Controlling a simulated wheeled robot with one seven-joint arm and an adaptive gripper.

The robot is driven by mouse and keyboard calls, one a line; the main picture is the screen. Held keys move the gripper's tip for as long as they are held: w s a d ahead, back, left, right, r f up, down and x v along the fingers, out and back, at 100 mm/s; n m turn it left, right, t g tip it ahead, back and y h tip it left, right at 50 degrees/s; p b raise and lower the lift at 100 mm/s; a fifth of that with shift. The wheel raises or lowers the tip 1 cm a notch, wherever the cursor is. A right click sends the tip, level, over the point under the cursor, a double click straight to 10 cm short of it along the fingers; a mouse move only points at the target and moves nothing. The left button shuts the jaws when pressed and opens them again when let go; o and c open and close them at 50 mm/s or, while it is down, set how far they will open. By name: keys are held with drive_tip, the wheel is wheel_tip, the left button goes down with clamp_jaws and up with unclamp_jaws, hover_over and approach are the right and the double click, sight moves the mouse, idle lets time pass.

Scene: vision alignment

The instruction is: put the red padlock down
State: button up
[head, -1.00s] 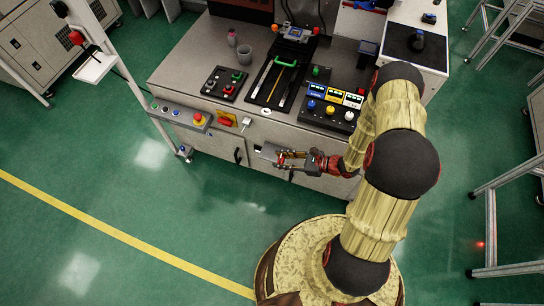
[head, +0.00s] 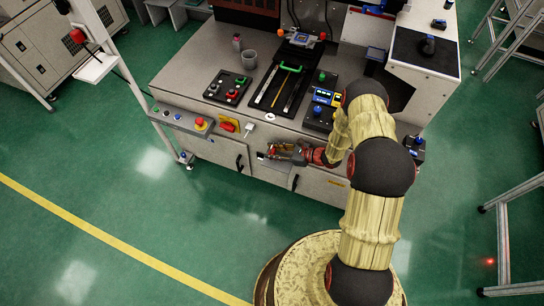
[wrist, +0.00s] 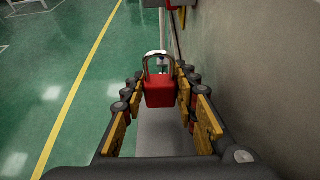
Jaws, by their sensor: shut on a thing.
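The red padlock (wrist: 160,93) with a silver shackle is between the fingers of my gripper (wrist: 161,80) in the wrist view. Its shackle points toward the top of that picture. My gripper is shut on it. In the head view my gripper (head: 274,154) is just in front of the workbench's front face, below the top's edge. The padlock is too small to make out clearly there.
The workbench (head: 192,75) carries a grey cup (head: 249,57), a black tray with a green handle (head: 283,80) and a small button box (head: 228,88). A control panel with a red button (head: 200,123) juts from its front left. Open green floor (head: 130,215) lies in front.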

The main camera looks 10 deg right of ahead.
drive_tip(key=shift+w+f+b, duration=0.2)
drive_tip(key=shift+f+b, duration=0.3)
drive_tip(key=shift+f, duration=0.45)
drive_tip(key=shift+w+f+b, duration=0.15)
drive_tip(key=shift+f+b, duration=0.3)
drive_tip(key=shift+f, duration=0.45)
drive_tip(key=shift+f, duration=0.2)
drive_tip(key=o, duration=0.9)
drive_tip(key=shift+r, duration=0.1)
